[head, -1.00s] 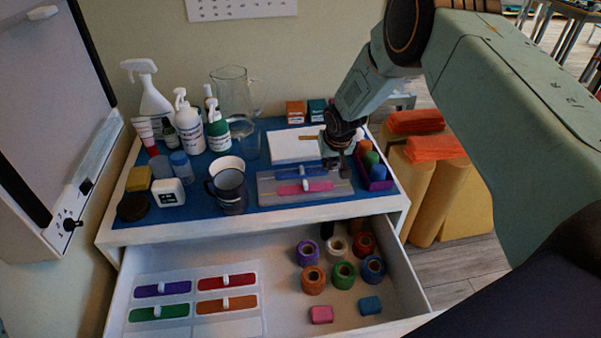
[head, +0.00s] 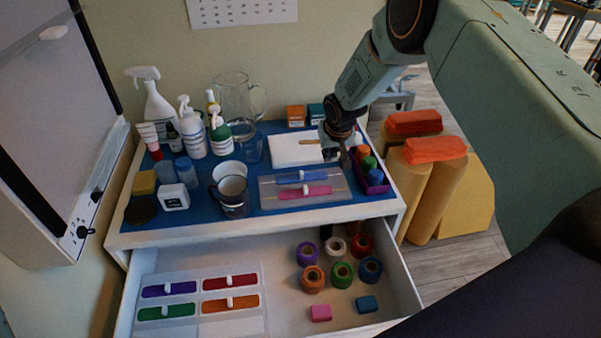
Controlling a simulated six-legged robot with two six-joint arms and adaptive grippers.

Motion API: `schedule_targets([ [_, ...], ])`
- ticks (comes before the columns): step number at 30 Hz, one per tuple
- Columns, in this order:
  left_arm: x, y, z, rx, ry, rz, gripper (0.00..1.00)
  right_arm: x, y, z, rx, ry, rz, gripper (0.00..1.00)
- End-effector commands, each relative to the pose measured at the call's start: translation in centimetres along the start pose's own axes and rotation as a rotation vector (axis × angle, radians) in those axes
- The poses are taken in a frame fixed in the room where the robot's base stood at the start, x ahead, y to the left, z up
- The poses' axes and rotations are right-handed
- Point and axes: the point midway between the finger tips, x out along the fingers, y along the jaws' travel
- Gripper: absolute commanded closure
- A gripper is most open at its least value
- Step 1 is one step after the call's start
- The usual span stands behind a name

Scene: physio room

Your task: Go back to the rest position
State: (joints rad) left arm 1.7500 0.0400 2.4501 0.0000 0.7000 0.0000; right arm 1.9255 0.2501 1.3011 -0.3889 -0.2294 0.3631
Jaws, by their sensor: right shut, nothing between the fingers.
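My right gripper (head: 343,157) is shut and empty. It points down above the right part of the blue cabinet top (head: 250,218), between the white pad (head: 290,150) and the purple tray (head: 376,187). Below and left of it lies a grey tray (head: 325,197) with a blue strip (head: 301,178) and a pink strip (head: 305,191), each with a white handle. My left gripper is not in view.
The drawer (head: 405,290) is open, holding coloured strips in a tray (head: 192,272) and several tape rolls (head: 342,275). Yellow rolls (head: 437,197) stand right of the cabinet.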

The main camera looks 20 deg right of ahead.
Motion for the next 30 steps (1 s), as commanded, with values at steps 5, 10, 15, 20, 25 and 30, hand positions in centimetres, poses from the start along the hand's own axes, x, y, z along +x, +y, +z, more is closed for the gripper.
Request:
schedule_targets([
  [5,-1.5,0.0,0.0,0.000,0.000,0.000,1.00,-1.5,0.0,-0.6,0.000,0.000,0.000,1.00],
  [10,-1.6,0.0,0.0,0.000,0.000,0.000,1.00,-1.7,0.0,-0.7,0.000,-0.001,0.000,1.00],
  [15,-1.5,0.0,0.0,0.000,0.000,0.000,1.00,-1.6,0.0,-0.7,0.000,0.000,0.000,1.00],
  [20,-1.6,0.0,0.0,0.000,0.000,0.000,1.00,-1.6,0.0,-0.7,0.000,0.000,0.000,1.00],
  [25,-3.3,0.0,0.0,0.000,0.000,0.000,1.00,-3.3,0.0,-1.4,0.000,0.000,0.000,1.00],
  [30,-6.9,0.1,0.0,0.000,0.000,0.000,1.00,-6.6,0.0,-2.8,0.000,0.001,0.000,1.00],
])
